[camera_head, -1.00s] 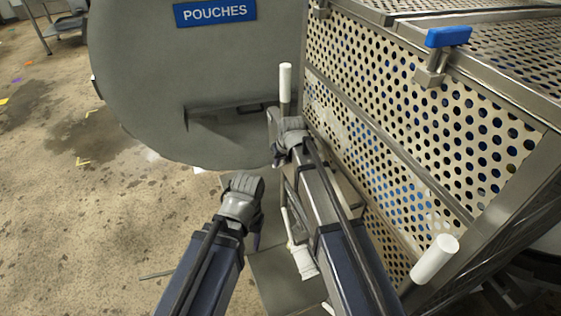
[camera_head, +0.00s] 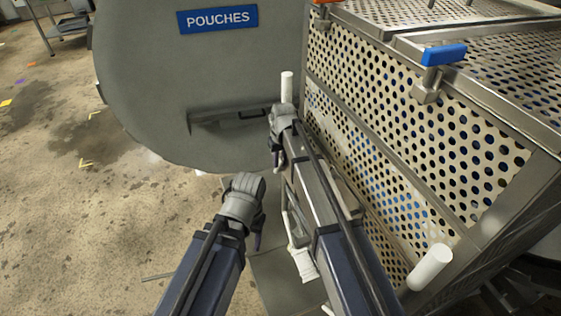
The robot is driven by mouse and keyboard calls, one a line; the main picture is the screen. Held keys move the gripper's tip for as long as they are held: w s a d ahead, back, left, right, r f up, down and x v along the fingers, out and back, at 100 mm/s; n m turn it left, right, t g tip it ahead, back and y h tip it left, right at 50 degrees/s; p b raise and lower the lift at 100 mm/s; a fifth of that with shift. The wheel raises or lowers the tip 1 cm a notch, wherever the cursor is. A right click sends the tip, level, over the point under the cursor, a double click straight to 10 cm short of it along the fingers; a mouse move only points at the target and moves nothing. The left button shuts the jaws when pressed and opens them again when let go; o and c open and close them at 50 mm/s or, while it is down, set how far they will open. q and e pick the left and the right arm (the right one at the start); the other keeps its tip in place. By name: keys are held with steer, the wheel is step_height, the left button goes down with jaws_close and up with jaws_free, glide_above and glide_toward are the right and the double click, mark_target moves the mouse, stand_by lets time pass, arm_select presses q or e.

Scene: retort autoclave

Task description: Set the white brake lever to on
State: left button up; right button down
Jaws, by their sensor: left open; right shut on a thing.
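A white lever (camera_head: 303,264) hangs low beside the trolley, between my two forearms; it looks like the brake lever, but its on and off marks cannot be seen. The white grip's top sticks out above the fingers; the rest is hidden. My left gripper (camera_head: 243,208) is open and empty, lower and to the left of the right one, apart from the white lever.
The perforated basket (camera_head: 390,120) fills the right, with a blue latch (camera_head: 444,55) on its rim. A second white grip (camera_head: 429,267) stands at its near right. The grey round door (camera_head: 200,80) with a POUCHES sign is behind. Open floor (camera_head: 100,230) lies left.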

steer(key=c, duration=0.8)
jaws_free()
steer(key=shift+r, duration=0.1)
steer(key=r+p, duration=0.5)
steer(key=s+r+p, duration=0.1)
steer(key=r+p, duration=0.1)
steer(key=shift+d+r+p, duration=0.15)
steer(key=shift+r+p, duration=0.2)
steer(key=shift+p, duration=0.05)
steer(key=shift+f, duration=0.1)
